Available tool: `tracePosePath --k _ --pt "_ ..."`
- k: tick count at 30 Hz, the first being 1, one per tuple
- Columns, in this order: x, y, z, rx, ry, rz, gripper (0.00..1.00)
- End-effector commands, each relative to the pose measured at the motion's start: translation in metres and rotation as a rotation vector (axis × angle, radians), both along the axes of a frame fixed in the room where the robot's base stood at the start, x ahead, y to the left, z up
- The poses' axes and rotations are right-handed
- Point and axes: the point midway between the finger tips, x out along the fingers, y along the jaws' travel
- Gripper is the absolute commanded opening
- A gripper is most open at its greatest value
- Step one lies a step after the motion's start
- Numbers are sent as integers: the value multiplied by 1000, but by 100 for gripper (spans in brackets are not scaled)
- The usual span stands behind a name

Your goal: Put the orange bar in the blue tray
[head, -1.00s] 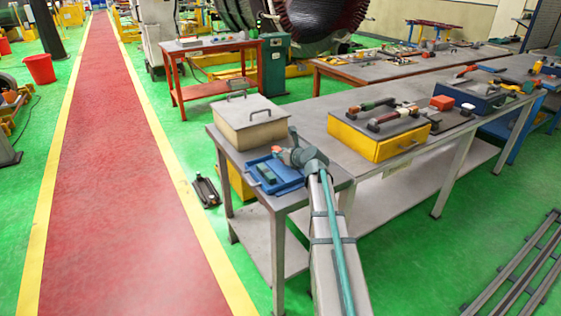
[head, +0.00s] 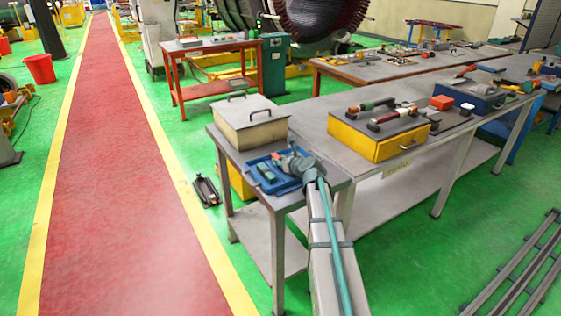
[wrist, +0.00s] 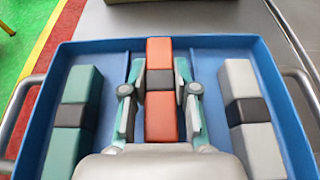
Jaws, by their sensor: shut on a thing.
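The blue tray (wrist: 45,118) holds a green bar with a dark middle (wrist: 76,118) at the left and a pale grey bar with a dark middle (wrist: 250,112) at the right, in the wrist view. The orange bar (wrist: 160,122), also with a dark middle, lies lengthwise between them, within the tray's outline. My gripper (wrist: 160,78) is shut on the orange bar, one finger on each side of its dark middle. Whether the bar touches the tray floor I cannot tell. In the head view, my gripper (head: 293,166) is over the tray (head: 262,185) and hides its right part.
A lidded beige box (head: 250,125) stands right behind the tray on the grey bench (head: 330,170). A yellow box (head: 378,142) with tools on top stands to the right. The bench between them is clear.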

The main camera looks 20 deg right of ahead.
Motion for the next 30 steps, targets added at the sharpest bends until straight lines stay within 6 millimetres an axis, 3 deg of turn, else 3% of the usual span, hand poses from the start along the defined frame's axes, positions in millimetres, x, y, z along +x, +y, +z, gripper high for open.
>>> tracePosePath --k 1,3,4,5,14,20,30 --pt "-3 2 -11 1 15 6 0" --pt "-4 2 -13 0 17 7 0" --pt "-4 2 -13 0 19 8 34" --pt "-4 2 -14 0 19 8 38" --pt "-6 3 -15 -2 21 9 39" --pt "-6 3 -3 -5 20 9 39" --pt "-66 -4 25 -2 13 4 39"
